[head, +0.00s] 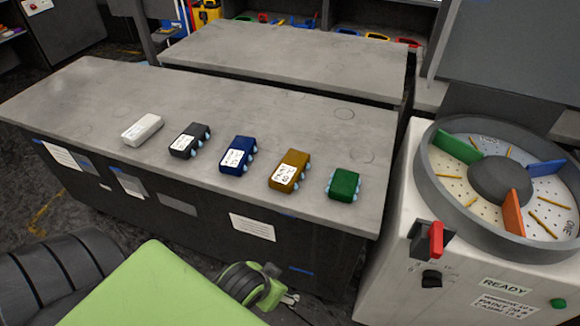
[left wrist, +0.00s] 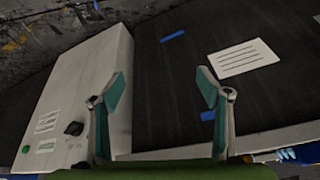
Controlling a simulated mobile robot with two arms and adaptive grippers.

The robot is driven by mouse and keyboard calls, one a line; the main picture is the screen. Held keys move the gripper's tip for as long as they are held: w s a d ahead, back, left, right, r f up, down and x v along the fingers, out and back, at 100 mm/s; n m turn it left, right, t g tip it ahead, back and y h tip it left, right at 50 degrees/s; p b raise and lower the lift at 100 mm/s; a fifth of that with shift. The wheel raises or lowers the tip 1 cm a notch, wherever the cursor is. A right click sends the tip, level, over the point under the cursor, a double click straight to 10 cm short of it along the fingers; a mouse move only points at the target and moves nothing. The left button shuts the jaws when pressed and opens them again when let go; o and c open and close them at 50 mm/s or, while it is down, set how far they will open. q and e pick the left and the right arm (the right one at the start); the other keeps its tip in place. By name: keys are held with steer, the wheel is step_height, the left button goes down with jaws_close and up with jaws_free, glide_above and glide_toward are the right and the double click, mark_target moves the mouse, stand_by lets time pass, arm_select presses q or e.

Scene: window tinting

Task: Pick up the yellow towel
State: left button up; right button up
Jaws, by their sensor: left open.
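I see no cloth that is clearly a yellow towel. The nearest in colour is a mustard-yellow block (head: 290,170) with a white label, lying on the grey bench in the head view. It stands between a blue block (head: 237,156) and a green block (head: 344,185). My left gripper (left wrist: 160,92) is open and empty in the left wrist view, its two fingers well apart. In the head view it shows only partly, low in front of the bench and below its top, apart from the blocks. My right gripper is not in view.
The grey bench (head: 90,85) also bears a white block (head: 142,130) and a black block (head: 189,140). A white machine (head: 400,240) with a round divided tray stands at the right. A second bench (head: 290,55) stands behind. The bench's left end is clear.

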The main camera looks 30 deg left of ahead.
mark_target(288, 168)
arm_select(q)
steer(key=w+a+r+n+t+y, duration=0.1)
steer(key=w+a+r+t, duration=0.3)
steer(key=w+a+r, duration=0.3)
steer(key=w+a+r+n+t+y, duration=0.1)
steer(key=w+a+r+n+t, duration=0.1)
steer(key=w+a+r+t, duration=0.45)
steer(key=shift+g, duration=0.95)
steer(key=w+p, duration=0.1)
steer(key=w, duration=0.8)
steer(key=shift+w+d, duration=0.1)
steer(key=shift+w, duration=0.2)
steer(key=x, duration=0.4)
steer(key=shift+w+a+r+p, duration=0.1)
steer(key=shift+a+r+p, duration=0.1)
steer(key=shift+a+p, duration=0.15)
steer(key=shift+w+f, duration=0.3)
steer(key=shift+w, duration=0.25)
steer(key=shift+c, duration=0.3)
steer(key=c, duration=1.2)
